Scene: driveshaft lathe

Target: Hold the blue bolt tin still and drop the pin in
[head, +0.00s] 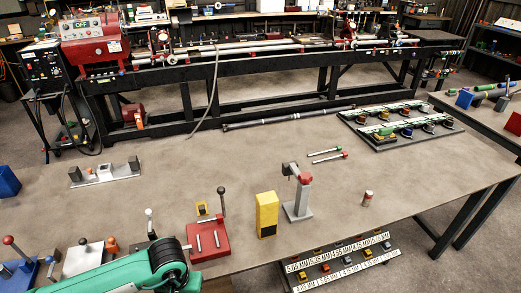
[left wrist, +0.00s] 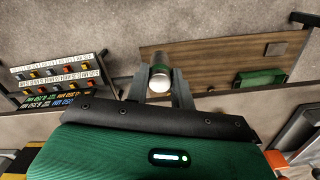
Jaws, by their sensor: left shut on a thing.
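In the left wrist view my left gripper (left wrist: 159,88) is shut on a pale, round-ended cylinder (left wrist: 160,82). Its fingers stand on either side of it, and I cannot tell whether it is the pin. In the head view my green left arm (head: 130,275) comes in at the bottom left; its fingers are not visible there. No blue bolt tin can be made out for sure. A blue block (head: 9,181) is cut off at the left edge, and another blue thing (head: 18,276) lies at the bottom left. My right gripper is in neither view.
On the grey bench (head: 350,215) stand a red block with pins (head: 208,240), a yellow block (head: 266,214) and a grey stand (head: 298,205). A small red-and-white cylinder (head: 367,198) stands at right. The wrist view shows a wooden board (left wrist: 210,58) with a green tray (left wrist: 262,79).

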